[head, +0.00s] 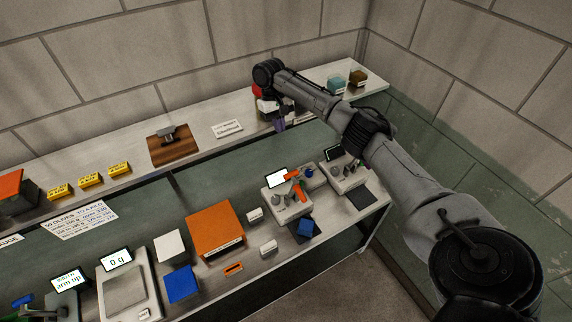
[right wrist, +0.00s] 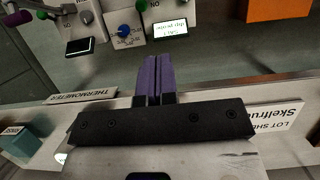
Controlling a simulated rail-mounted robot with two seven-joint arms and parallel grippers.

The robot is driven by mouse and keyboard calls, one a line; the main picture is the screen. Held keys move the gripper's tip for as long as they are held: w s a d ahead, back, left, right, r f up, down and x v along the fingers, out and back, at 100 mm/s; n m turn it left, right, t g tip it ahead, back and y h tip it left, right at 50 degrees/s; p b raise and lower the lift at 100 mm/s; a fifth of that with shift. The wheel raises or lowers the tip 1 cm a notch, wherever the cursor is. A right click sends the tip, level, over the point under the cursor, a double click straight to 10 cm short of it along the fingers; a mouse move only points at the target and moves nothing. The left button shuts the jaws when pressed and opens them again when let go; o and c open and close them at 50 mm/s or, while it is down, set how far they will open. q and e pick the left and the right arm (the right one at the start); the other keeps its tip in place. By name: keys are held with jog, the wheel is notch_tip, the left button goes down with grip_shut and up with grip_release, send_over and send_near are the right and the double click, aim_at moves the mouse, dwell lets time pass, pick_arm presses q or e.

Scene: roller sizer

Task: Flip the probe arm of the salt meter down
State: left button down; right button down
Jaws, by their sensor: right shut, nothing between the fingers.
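The salt meter (head: 285,203) appears to be the grey-white bench device with a lit screen (head: 277,178) and an orange arm (head: 297,185). The orange arm looks raised above the body; its exact angle is too small to tell. In the right wrist view the lit screen (right wrist: 170,29) reads something like "await dip", and the orange arm is not visible there. My right gripper (head: 280,126) has purple fingers and is shut and empty. It is over the front of the back shelf, behind the meter and apart from it. Its fingers (right wrist: 152,75) also show in the right wrist view. My left gripper is not in view.
A second device (head: 346,178) with a dark screen stands right of the meter, with a blue dial (head: 309,171) between them. The shelf holds a sign (head: 227,128), a teal block (head: 336,83) and a brown block (head: 358,78).

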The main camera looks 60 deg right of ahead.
dwell(0.3)
jog(key=s+a+r+p+x, duration=0.1)
jog(key=s+p+x, duration=0.1)
jog(key=x, duration=1.1)
jog(key=shift+s+a, duration=0.15)
jog(key=shift+a, duration=0.1)
